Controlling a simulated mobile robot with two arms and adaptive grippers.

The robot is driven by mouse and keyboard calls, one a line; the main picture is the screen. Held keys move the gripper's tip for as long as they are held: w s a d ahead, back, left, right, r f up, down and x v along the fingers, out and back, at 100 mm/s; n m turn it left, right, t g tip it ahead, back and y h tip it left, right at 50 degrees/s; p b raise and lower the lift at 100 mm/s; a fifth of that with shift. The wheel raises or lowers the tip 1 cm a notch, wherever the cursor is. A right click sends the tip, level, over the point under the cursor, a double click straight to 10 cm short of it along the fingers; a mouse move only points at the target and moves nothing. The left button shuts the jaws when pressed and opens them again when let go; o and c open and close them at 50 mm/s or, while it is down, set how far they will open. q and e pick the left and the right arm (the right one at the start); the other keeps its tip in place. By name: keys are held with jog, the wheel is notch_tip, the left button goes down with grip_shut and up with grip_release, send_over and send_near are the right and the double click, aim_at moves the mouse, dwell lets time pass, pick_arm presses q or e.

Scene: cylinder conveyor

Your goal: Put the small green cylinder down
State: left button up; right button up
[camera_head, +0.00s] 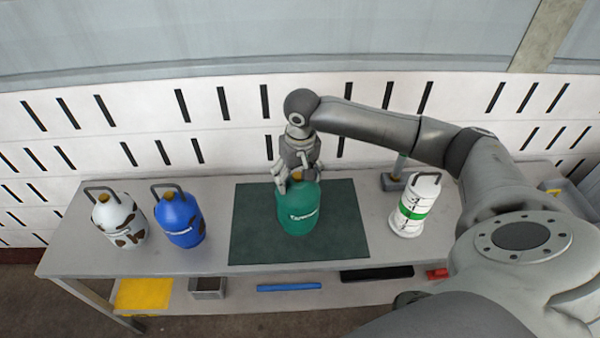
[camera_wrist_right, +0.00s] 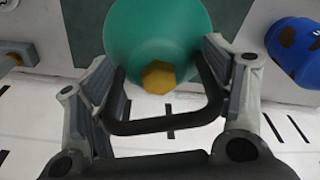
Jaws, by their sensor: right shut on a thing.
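The small green cylinder (camera_head: 298,212) is upright over the dark green mat (camera_head: 250,225) in the head view. I cannot tell whether its base touches the mat. My right gripper (camera_head: 297,178) is at its top, shut on its dark handle. In the right wrist view the green body (camera_wrist_right: 160,30) with its yellow valve (camera_wrist_right: 159,77) shows between the fingers, and the handle (camera_wrist_right: 165,125) lies across them. My left gripper is not in view.
A blue cylinder (camera_head: 180,220) and a white rusty cylinder (camera_head: 118,222) stand to the left on the grey table (camera_head: 80,245). A white cylinder with a green band (camera_head: 415,208) stands to the right. A grey device (camera_head: 395,180) is behind it. A slatted white wall (camera_head: 215,105) rises behind.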

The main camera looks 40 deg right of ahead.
jog(key=shift+w+d+f, duration=0.2)
jog(key=shift+w+f, duration=0.25)
jog(key=shift+f, duration=0.05)
jog(key=shift+w+d+f, duration=0.2)
jog(key=shift+w+f, duration=0.25)
notch_tip(320, 180, down, 2)
jog(key=shift+f+p, duration=0.1)
jog(key=shift+p, duration=0.8)
jog(key=shift+f, duration=0.4)
jog(key=o, duration=2.1)
jog(key=shift+s+f, duration=0.15)
jog(key=shift+f, duration=0.05)
jog(key=r, duration=0.4)
jog(key=s+r+b, duration=0.1)
jog(key=r, duration=0.3)
jog(key=r+b, duration=0.1)
jog(key=r, duration=0.3)
jog(key=shift+s+a+r, duration=0.1)
jog(key=shift+s+a, duration=0.05)
jog(key=shift+s, duration=0.1)
